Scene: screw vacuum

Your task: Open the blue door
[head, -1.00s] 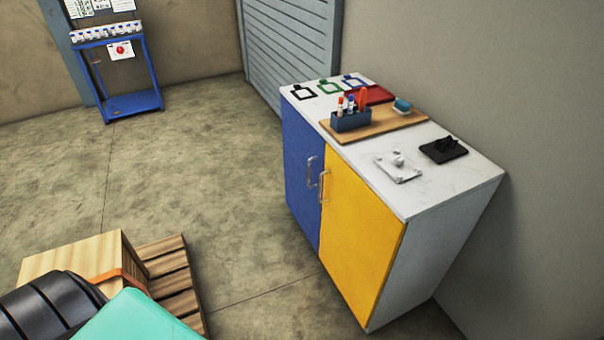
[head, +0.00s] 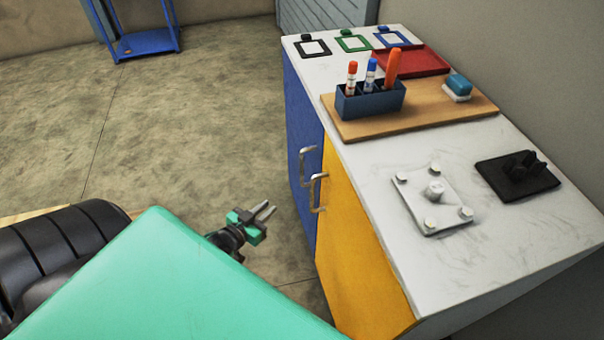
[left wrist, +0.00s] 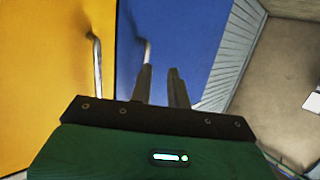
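The blue door (head: 303,135) is the far door on the cabinet's front and looks shut. Its metal handle (head: 303,165) stands beside the yellow door's handle (head: 316,192). My left gripper (head: 266,211) is to the left of the handles, apart from them, with its two fingers parted and empty. In the left wrist view the fingers (left wrist: 160,88) point toward the blue door (left wrist: 185,45). The blue door's handle (left wrist: 147,55) shows just beyond the left finger, partly hidden by it. My right gripper is in neither view.
The yellow door (head: 350,250) adjoins the blue one. The white cabinet top (head: 460,260) holds a wooden board (head: 440,112) with a marker holder, a red tray and a black item. A blue cart (head: 148,42) stands far off. The floor left of the cabinet is clear.

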